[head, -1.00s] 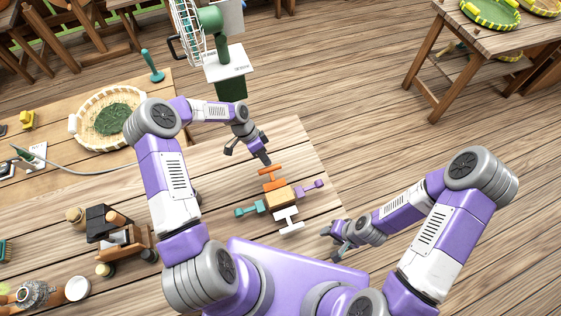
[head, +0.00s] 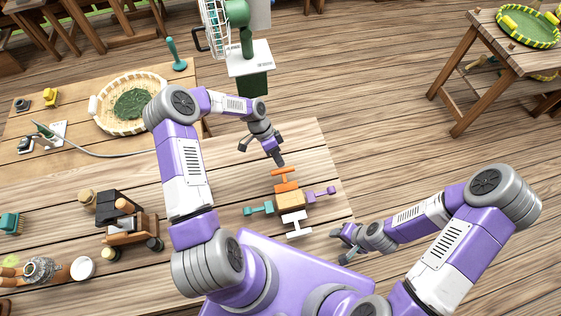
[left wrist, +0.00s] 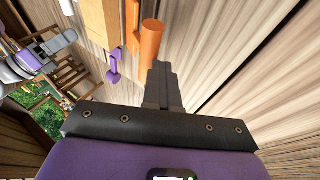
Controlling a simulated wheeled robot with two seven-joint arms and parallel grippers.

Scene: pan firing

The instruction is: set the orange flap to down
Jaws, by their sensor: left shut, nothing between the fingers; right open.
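A small wooden block (head: 290,200) sits on the table with coloured T-shaped flaps around it. The orange flap (head: 286,174) is on its far side, its crossbar pointing away from me; its exact tilt is hard to tell. In the left wrist view the orange crossbar (left wrist: 151,40) is a thick rod just beyond my fingertips. My left gripper (head: 280,160) is shut and empty, its tips close to the far side of the orange crossbar; I cannot tell whether they touch. My right gripper (head: 343,244) is open and empty, right of the block near the table's edge.
Teal (head: 258,209), purple (head: 320,193) and white (head: 295,224) flaps stick out from the block's other sides. A wooden device with dark parts (head: 128,215) stands to the left. A basket (head: 104,118) and a green-and-white fan (head: 240,50) are farther back.

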